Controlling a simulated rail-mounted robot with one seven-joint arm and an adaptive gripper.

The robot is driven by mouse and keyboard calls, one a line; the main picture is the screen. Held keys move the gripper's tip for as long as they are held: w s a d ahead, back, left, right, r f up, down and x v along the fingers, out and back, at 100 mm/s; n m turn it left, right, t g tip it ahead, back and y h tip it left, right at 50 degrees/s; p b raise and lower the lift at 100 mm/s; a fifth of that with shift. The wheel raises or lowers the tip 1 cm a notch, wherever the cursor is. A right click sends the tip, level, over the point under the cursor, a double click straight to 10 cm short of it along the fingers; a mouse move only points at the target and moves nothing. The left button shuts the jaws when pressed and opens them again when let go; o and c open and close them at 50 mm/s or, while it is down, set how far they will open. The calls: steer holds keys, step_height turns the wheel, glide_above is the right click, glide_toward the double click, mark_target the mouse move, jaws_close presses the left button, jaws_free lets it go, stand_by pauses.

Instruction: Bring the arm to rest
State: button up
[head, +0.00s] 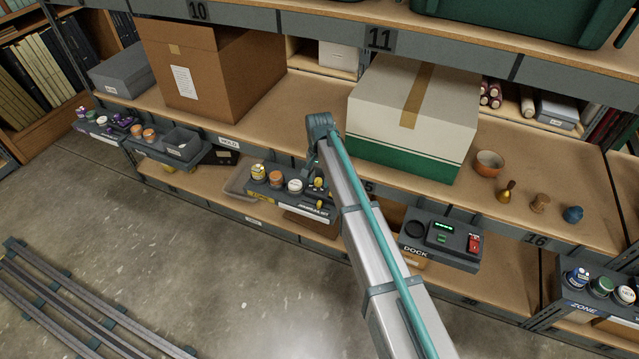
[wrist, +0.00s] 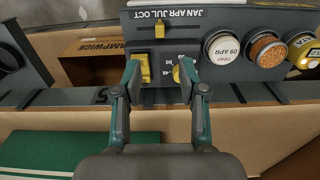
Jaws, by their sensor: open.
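My arm (head: 365,240) reaches from the lower right of the head view up to the shelf's front edge and bends down at its end. My gripper (wrist: 158,68) shows in the wrist view with its two fingers apart and nothing held between them. The fingertips are at a dark control panel (wrist: 187,22), seen upside down. In the head view the arm hides most of the gripper and part of the panel (head: 263,190).
The panel carries round containers (wrist: 221,47). A green-and-white box (head: 405,150) stands on the shelf behind the arm. A dock unit (head: 422,245) is right of the arm. An orange bowl (head: 489,163) and small items are farther right. Open floor (head: 200,260) lies in front; rails (head: 70,315) lie lower left.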

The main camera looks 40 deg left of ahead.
stand_by(0.5)
steer(key=s+d+f+n+g, duration=0.1)
steer(key=s+d+f, duration=0.3)
steer(key=d+f, duration=0.55)
steer(key=s+d+f+n+h, duration=0.1)
steer(key=s+d+f, duration=0.3)
steer(key=d, duration=1.1)
steer(key=s+d+f+g, duration=0.1)
steer(key=s+d+f, duration=0.2)
steer(key=d+f, duration=0.75)
steer(key=s+d+f+m+g, duration=0.2)
steer(key=s+d, duration=1.1)
steer(key=d, duration=0.1)
steer(key=s+d+f+m+g+y, duration=0.1)
steer(key=s+d+f+m+g, duration=0.1)
steer(key=s+d, duration=1.1)
steer(key=shift+s+d+m+g, duration=0.15)
steer(key=shift+d+m+g, duration=0.15)
steer(key=shift+d+g, duration=0.15)
steer(key=shift+a+f, duration=0.1)
